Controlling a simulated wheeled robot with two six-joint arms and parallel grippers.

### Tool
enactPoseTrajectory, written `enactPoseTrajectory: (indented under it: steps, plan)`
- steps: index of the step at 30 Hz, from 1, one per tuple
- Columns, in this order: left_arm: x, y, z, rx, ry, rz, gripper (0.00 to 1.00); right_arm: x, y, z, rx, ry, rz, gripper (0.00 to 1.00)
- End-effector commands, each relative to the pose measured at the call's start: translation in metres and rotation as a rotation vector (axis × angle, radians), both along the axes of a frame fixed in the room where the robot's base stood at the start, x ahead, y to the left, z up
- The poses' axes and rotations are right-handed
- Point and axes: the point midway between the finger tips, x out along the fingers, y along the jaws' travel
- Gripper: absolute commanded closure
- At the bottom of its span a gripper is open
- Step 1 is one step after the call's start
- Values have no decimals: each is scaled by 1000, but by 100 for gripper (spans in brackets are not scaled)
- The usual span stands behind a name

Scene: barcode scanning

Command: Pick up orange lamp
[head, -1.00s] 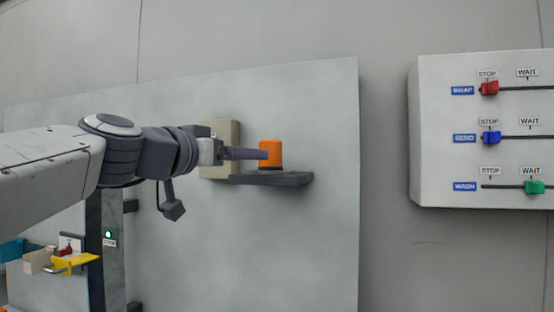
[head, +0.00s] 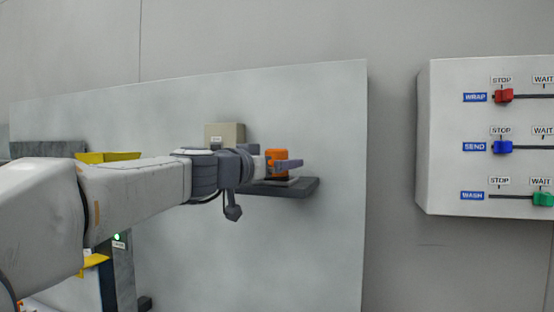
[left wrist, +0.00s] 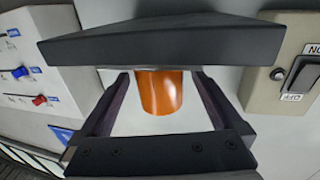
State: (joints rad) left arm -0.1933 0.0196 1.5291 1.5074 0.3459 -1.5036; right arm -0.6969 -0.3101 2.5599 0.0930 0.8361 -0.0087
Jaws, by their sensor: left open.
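The orange lamp (head: 278,154) stands upright at the small dark shelf on the grey panel. My left gripper (head: 286,165) is at the lamp, and a finger crosses in front of its lower part in the head view. In the left wrist view the orange lamp (left wrist: 160,92) shows between the two spread fingers of the left gripper (left wrist: 161,82), with a gap on each side. The gripper is open. The lamp's base is hidden. My right gripper is not in view.
The dark shelf (head: 300,189) juts out under the lamp; it looms large in the left wrist view (left wrist: 160,42). A beige box (head: 225,134) is left of the lamp. A white control box (head: 440,140) with red, blue and green sliders hangs at the right.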

Motion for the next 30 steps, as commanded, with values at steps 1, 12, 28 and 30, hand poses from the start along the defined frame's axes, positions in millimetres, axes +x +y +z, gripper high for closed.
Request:
enactPoseTrajectory:
  steps: [1, 12, 28, 30]
  plan:
    - [0, 0, 0, 0, -1, 0, 0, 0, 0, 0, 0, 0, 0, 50]
    - [0, 1, 0, -1, -1, 1, 92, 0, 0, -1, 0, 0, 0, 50]
    - [0, 1, 45, 1, -5, 0, 93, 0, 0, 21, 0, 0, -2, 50]
    - [0, 1, 58, 1, -5, 1, 93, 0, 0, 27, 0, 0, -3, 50]
